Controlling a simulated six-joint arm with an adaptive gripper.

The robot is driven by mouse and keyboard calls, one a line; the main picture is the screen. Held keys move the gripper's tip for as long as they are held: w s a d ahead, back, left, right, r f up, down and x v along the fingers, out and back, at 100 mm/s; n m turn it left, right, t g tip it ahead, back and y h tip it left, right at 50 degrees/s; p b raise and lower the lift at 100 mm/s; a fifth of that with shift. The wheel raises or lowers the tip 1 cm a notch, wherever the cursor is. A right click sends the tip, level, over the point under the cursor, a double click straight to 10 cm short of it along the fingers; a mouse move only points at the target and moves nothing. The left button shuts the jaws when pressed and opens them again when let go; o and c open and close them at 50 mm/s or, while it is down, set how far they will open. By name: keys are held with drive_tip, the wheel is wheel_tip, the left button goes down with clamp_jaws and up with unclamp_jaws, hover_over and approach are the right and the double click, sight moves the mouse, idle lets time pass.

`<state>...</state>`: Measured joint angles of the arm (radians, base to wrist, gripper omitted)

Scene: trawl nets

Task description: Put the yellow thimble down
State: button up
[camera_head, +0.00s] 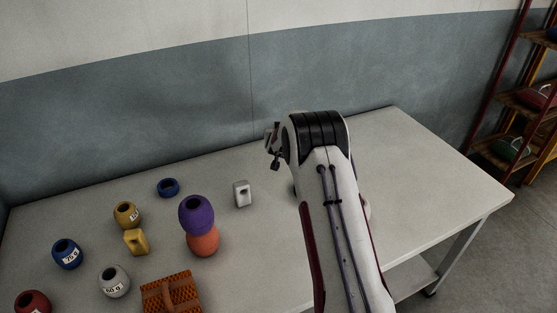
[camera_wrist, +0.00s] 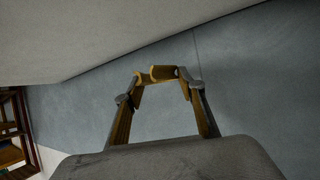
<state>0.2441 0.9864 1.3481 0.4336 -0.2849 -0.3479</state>
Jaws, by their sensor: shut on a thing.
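My gripper (camera_wrist: 158,74) is shut on a small yellow piece, seemingly the yellow thimble (camera_wrist: 160,72). It sits between the fingertips in the wrist view, with the grey wall behind it. Only a small part of it shows, so its full shape and tilt are unclear. In the head view my gripper (camera_head: 273,147) is raised above the back part of the table (camera_head: 425,170), partly hidden by my wrist. The held piece cannot be made out there. A blue ring (camera_head: 168,188) lies on the table at the back left.
On the left are a yellow pot (camera_head: 126,214), yellow block (camera_head: 136,243), blue pot (camera_head: 67,254), grey pot (camera_head: 114,281), red pot (camera_head: 32,302) and orange-brown basket (camera_head: 172,295). A purple pot (camera_head: 196,213) stands on an orange one (camera_head: 203,240). A white block (camera_head: 242,194) stands mid-table. The right side looks clear.

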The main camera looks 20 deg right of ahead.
drive_tip(key=shift+f, duration=3.15)
drive_tip(key=shift+f, duration=1.85)
drive_tip(key=shift+f, duration=0.15)
drive_tip(key=o, duration=1.1)
drive_tip(key=shift+o, duration=0.2)
drive_tip(key=shift+r, duration=0.2)
drive_tip(key=shift+s, duration=0.1)
